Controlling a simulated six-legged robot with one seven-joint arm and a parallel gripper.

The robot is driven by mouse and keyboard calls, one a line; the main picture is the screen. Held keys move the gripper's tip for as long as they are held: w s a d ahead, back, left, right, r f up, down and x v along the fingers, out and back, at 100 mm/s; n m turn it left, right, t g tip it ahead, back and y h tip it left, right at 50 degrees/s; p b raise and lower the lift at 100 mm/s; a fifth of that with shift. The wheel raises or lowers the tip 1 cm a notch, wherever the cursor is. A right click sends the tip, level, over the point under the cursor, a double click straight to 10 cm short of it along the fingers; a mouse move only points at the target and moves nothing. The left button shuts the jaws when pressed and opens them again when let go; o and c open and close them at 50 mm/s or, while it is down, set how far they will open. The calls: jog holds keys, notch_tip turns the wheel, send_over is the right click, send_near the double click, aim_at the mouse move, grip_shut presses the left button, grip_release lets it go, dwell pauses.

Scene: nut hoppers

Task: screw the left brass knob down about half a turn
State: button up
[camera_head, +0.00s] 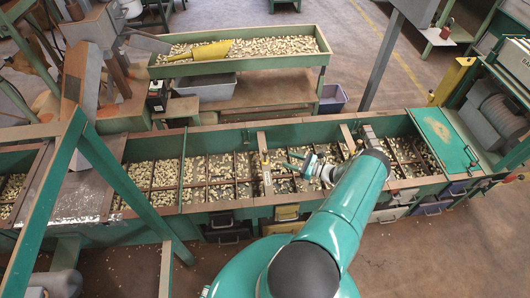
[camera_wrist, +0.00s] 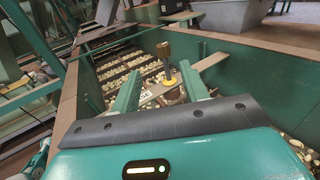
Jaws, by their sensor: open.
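A knob with a brown-gold upright top (camera_wrist: 165,52) and a yellow base stands on a crossbar of the green hopper trough in the wrist view. It shows between and beyond my two green fingers. My gripper (camera_wrist: 160,72) is open, with a finger to either side of the knob in the picture and nothing held. In the head view my gripper (camera_head: 298,164) is over the middle of the trough. A small brass-coloured knob (camera_head: 265,159) shows just left of it. Whether the fingers stand level with the knob is unclear.
The long green trough (camera_head: 225,136) has divided compartments full of nuts. A raised green tray (camera_head: 322,58) of nuts with a yellow scoop (camera_head: 208,51) stands behind. A green frame post (camera_head: 130,180) rises at the left. A green lid (camera_head: 440,138) covers the right end.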

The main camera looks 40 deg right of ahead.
aim_at(265, 152)
jog(key=shift+m+h, duration=0.4)
jog(key=x, duration=1.3)
jog(key=shift+f, duration=0.35)
jog(key=c, duration=1)
